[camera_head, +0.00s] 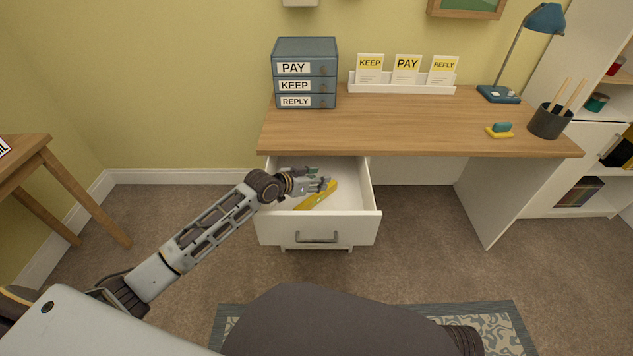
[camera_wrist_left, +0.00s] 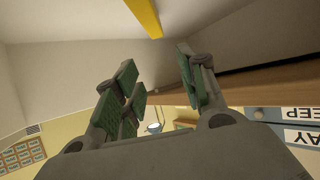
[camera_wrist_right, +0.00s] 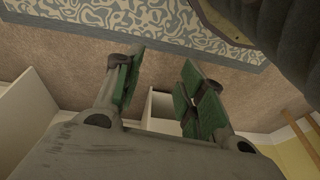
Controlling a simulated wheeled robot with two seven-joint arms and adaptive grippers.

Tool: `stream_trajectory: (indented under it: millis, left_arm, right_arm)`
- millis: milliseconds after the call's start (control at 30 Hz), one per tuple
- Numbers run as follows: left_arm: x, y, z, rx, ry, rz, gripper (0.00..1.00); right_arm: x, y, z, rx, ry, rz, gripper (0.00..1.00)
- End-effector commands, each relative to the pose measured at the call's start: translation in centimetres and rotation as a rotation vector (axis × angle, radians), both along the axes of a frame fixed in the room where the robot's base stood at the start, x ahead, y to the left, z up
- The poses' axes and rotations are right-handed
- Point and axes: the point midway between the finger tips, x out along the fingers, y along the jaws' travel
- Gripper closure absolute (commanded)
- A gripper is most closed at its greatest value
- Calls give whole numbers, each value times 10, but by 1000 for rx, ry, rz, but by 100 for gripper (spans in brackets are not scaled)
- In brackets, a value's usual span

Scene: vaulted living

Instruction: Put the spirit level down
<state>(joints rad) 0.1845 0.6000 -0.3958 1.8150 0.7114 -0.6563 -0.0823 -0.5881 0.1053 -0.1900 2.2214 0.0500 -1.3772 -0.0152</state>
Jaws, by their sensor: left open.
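The yellow spirit level (camera_head: 316,198) lies slantwise in the open white drawer (camera_head: 277,230) under the desk. It also shows as a yellow bar at the top of the left wrist view (camera_wrist_left: 146,16). My left gripper (camera_head: 323,183) is over the drawer, close beside the level, and covers part of its view. In the left wrist view its fingers (camera_wrist_left: 160,80) stand apart with nothing between them, and the level is clear of them. My right gripper (camera_wrist_right: 157,88) is open and empty in the right wrist view, above the floor.
The desk top (camera_head: 400,130) holds a blue drawer box (camera_head: 305,50), a white card rack (camera_head: 402,88), a lamp (camera_head: 545,18), a pen cup (camera_head: 549,122) and a yellow-and-teal item (camera_head: 500,130). A wooden table (camera_head: 20,165) stands left. A patterned rug (camera_head: 500,318) lies in front.

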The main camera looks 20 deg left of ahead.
Motion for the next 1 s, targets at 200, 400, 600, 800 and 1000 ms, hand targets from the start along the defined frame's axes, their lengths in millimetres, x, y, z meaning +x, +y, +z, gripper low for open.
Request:
stream_trajectory:
  millis: [200,400,600,800,1000]
  left_arm:
    - [-15,10,10,2,0,1,59]
    - [-30,19,20,2,-1,1,59]
    - [-46,27,30,1,0,0,59]
    - [-60,35,38,1,2,1,59]
    - [-73,43,46,2,1,0,59]
  right_arm:
    - [1,-1,2,-2,1,0,60]
    - [-6,-3,-13,-13,32,0,60]
    - [-5,-4,-18,-18,37,-2,60]
    - [-1,-5,-22,-23,39,-4,60]
    - [-3,-7,-27,-29,51,-5,60]
